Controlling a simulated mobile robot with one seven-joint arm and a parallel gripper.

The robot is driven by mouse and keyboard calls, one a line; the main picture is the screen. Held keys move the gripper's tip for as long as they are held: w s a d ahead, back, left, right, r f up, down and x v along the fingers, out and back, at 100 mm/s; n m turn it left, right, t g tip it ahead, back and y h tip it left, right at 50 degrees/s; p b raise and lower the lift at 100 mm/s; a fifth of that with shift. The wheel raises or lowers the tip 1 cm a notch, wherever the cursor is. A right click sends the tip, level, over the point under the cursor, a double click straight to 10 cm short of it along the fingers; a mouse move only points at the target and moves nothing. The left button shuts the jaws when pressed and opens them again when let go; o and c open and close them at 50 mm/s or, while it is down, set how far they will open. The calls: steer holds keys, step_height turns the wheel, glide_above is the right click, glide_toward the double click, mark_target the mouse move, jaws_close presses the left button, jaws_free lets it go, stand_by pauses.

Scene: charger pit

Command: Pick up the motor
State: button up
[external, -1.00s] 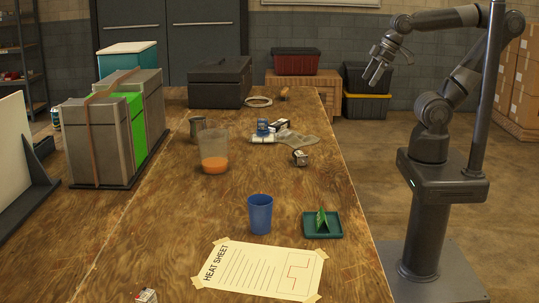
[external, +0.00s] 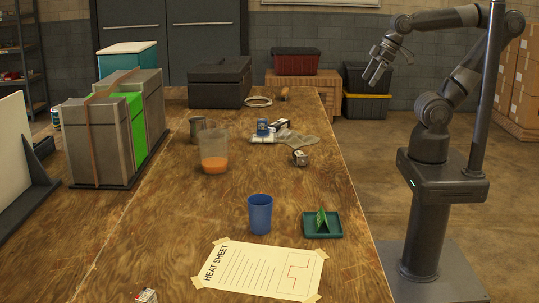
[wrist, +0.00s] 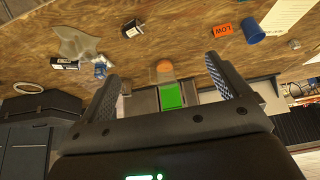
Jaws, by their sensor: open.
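A small silver-and-dark rounded part, which looks like the motor (external: 300,158), lies on the wooden bench near its right edge, in front of the grey cloth. My gripper (external: 374,74) is raised in the air off the right side of the bench, well away from the motor. In the wrist view my gripper (wrist: 163,72) has its fingers spread, with nothing held between them.
A blue cup (external: 260,214) and green tray (external: 335,231) stand nearer the camera. Bare bench surrounds the motor.

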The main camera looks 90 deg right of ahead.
steer(key=shift+o, duration=0.4)
steer(key=n+g, duration=0.3)
steer(key=g, duration=0.3)
glide_above(300, 152)
step_height(300, 152, down, 21)
steer(key=f, duration=0.5)
steer(key=shift+a+f, duration=0.2)
steer(key=shift+a, duration=0.15)
steer(key=shift+d+f, duration=0.15)
steer(key=shift+f, duration=1.2)
steer(key=shift+d+f, duration=0.15)
steer(key=shift+f, duration=1.2)
steer(key=shift+c, duration=0.6)
steer(key=c, duration=1.2)
